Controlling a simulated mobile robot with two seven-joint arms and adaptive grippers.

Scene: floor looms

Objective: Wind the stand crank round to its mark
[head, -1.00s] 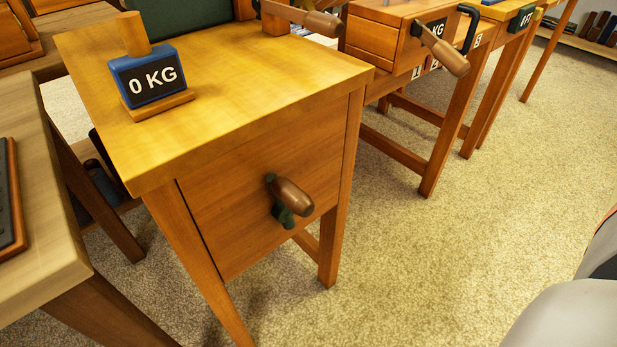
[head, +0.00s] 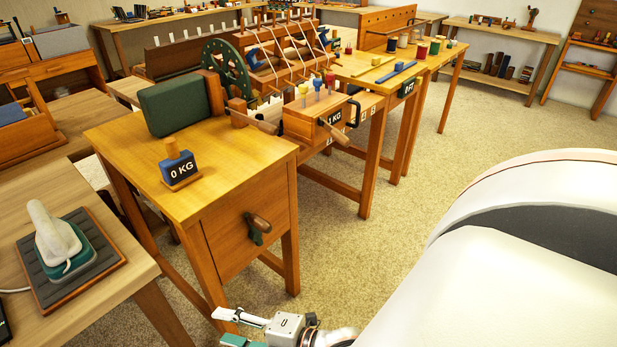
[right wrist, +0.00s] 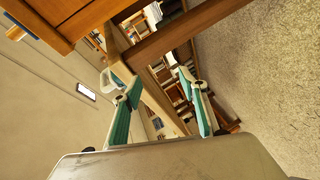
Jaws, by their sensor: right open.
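The crank is not clearly seen in the right wrist view. My left gripper is not in view.
A blue 0 KG block (head: 179,168) stands on the stand's top, near a green box (head: 174,105). A loom with a green wheel (head: 228,68) is behind. Carpet (head: 345,255) right of the stand is clear.

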